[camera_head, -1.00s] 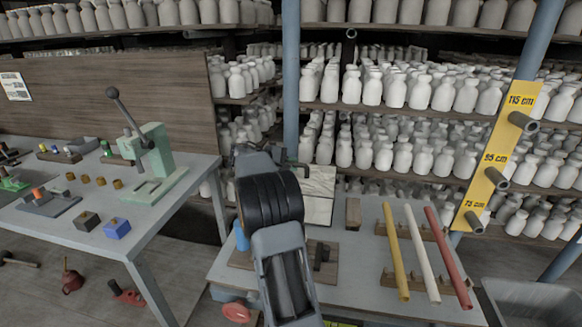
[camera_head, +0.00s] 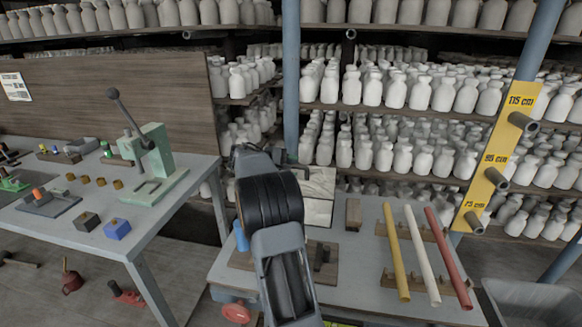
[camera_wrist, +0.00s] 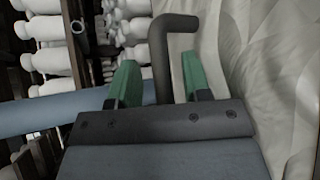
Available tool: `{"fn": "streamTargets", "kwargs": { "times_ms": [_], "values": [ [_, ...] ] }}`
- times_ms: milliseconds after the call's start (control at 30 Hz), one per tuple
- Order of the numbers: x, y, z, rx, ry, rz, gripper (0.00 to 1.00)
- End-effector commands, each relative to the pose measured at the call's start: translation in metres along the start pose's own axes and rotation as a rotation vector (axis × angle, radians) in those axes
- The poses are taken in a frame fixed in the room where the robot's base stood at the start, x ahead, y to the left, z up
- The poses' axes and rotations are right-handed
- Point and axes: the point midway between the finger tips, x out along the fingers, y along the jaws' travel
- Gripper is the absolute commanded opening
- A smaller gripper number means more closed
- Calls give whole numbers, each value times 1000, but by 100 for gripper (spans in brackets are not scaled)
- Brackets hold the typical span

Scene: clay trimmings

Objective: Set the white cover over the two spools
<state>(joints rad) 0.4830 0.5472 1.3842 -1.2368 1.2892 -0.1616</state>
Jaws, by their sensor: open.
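My gripper (camera_wrist: 161,62) shows in the wrist view as two green fingers standing apart. A dark grey bent rod (camera_wrist: 162,65) rises between them and turns right at its top; I cannot tell whether either finger touches it. A pale, creased white surface (camera_wrist: 255,70) fills the right of the wrist view. A similar whitish panel (camera_head: 318,207) shows behind my arm in the head view. I cannot tell whether it is the white cover. I cannot make out the two spools; my arm hides part of the near table. My fingers are not clear in the head view.
The near table (camera_head: 350,290) holds yellow (camera_head: 396,255), white (camera_head: 422,255) and red (camera_head: 448,258) rods on wooden racks. A green lever press (camera_head: 150,160) stands on the left table. Shelves of white bottles (camera_head: 410,90) and a blue post (camera_head: 291,70) stand behind.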

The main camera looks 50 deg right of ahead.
Motion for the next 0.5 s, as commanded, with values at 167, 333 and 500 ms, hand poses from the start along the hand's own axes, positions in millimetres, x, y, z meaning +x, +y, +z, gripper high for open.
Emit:
{"fn": "streamTargets", "kwargs": {
  "times_ms": [167,333,500],
  "values": [
    [-27,1,0,0,3,2,44],
    [-61,1,0,0,4,2,44],
    [-90,0,0,0,4,2,44]
  ]
}}
